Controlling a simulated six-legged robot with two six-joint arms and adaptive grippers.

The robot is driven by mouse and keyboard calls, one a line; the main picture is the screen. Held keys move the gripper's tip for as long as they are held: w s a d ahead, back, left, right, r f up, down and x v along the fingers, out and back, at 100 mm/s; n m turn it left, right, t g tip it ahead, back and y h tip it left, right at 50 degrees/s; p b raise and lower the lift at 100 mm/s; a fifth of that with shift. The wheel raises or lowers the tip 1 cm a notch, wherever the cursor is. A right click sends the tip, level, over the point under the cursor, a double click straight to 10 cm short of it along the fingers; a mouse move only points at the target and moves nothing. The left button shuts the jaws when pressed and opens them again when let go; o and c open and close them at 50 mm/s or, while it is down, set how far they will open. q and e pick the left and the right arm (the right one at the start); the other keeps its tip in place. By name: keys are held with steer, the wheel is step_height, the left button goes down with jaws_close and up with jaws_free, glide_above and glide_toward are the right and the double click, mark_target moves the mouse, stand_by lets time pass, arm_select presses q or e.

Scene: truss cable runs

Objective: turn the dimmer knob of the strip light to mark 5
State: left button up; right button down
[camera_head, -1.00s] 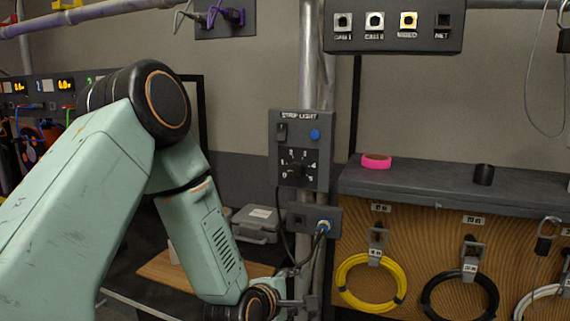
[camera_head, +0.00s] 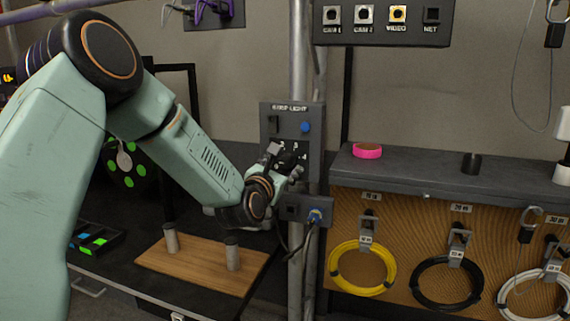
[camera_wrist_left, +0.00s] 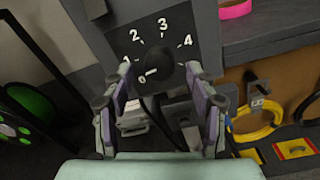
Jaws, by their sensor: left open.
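The dark strip light panel (camera_head: 292,116) is fixed to a vertical pole, with a switch and a blue button above its dial. In the left wrist view, the round black dimmer knob (camera_wrist_left: 165,78) shows a white pointer line toward the lower left, around the low end of the scale. Marks 1 to 4 are readable there; mark 5 is not. My left gripper (camera_head: 284,157) is in front of the dial and partly hides the knob. In the left wrist view my open left gripper (camera_wrist_left: 161,72) has a finger on either side of the knob; contact is unclear.
A small box (camera_head: 291,209) with a blue connector and cables sits just below the panel. A shelf (camera_head: 420,175) with pink tape is to the right, above hanging cable coils. A wooden board (camera_head: 200,262) with two grey cylinders lies on the lower left.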

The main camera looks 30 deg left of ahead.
mark_target(287, 161)
arm_select(q)
steer(key=shift+w+a+f, duration=0.1)
steer(key=shift+w+a, duration=0.35)
steer(key=shift+w, duration=0.55)
steer(key=shift+w+d, duration=0.25)
steer(key=shift+s+a, duration=0.15)
steer(key=shift+a, duration=0.1)
steer(key=c, duration=0.3)
steer(key=shift+d, duration=0.2)
steer(key=c, duration=0.5)
steer(key=shift+a, duration=0.1)
steer(key=c, duration=0.4)
steer(key=shift+o, duration=0.2)
